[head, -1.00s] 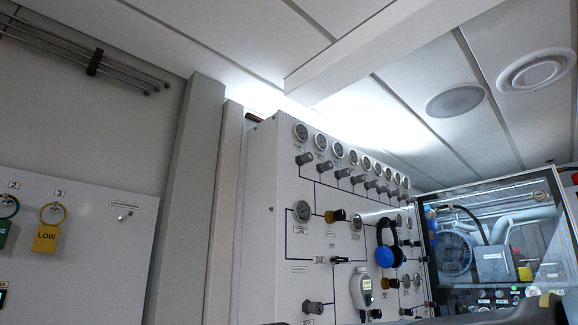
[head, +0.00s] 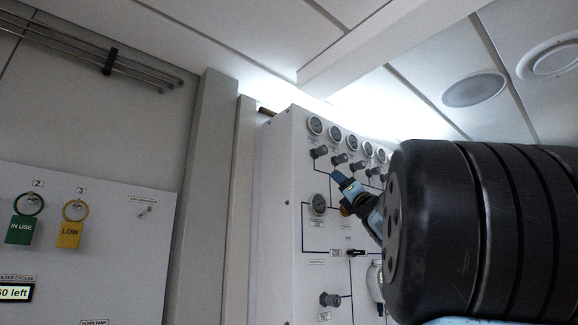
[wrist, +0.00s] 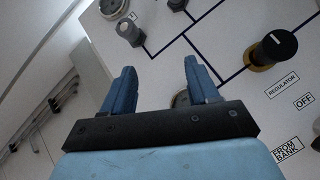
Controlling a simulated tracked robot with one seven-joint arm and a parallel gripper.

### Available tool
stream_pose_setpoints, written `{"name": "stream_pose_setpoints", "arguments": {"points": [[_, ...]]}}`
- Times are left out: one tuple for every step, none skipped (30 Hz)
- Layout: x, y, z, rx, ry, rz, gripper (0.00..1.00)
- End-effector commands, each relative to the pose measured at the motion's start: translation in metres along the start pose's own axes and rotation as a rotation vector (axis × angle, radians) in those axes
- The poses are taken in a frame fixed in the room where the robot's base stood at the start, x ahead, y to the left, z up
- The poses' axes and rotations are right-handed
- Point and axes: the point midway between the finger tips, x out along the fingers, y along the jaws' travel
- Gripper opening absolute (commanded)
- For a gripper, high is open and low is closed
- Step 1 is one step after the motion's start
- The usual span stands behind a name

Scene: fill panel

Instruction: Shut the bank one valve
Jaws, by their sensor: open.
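The white fill panel (head: 280,190) carries a top row of gauges with grey knobs below them. The leftmost grey knob (head: 320,152) sits under the leftmost gauge (head: 316,125); its label is too small to read. A grey knob (wrist: 130,32), seemingly the same one, shows in the wrist view beyond the fingertips. My gripper (head: 341,181) is in front of the panel, below and right of that knob. In the wrist view my gripper (wrist: 157,68) has two blue fingers apart with nothing between them. No knob is clearly marked as bank one.
A black regulator knob (wrist: 272,48) on a brass base is right of my fingers, near OFF and FROM BANK labels. Another grey knob (head: 329,299) is low on the panel. Green (head: 20,230) and yellow (head: 70,234) tags hang at left. My dark arm hides the panel's right side.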

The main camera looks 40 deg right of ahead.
Motion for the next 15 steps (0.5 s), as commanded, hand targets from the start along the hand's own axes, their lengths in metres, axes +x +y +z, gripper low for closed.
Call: {"name": "stream_pose_setpoints", "arguments": {"points": [[0.004, 0.003, 0.010, -0.103, 0.002, 0.049, 0.60], [0.005, 0.006, 0.016, -0.163, 0.001, 0.079, 0.60], [0.006, 0.010, 0.021, -0.234, 0.005, 0.115, 0.60], [0.006, 0.013, 0.024, -0.280, 0.005, 0.139, 0.60], [0.006, 0.015, 0.027, -0.320, 0.007, 0.160, 0.60], [0.007, 0.018, 0.029, -0.365, 0.009, 0.184, 0.60], [0.007, 0.019, 0.031, -0.392, 0.009, 0.199, 0.60], [0.007, 0.020, 0.032, -0.414, 0.011, 0.210, 0.60], [0.007, 0.021, 0.033, -0.437, 0.012, 0.222, 0.60], [0.008, 0.022, 0.033, -0.448, 0.013, 0.228, 0.60], [0.009, 0.023, 0.034, -0.456, 0.013, 0.233, 0.60], [0.011, 0.024, 0.034, -0.463, 0.013, 0.237, 0.60], [0.013, 0.025, 0.034, -0.464, 0.013, 0.238, 0.60], [0.016, 0.025, 0.033, -0.464, 0.013, 0.238, 0.60], [0.020, 0.026, 0.033, -0.463, 0.013, 0.238, 0.60]]}}
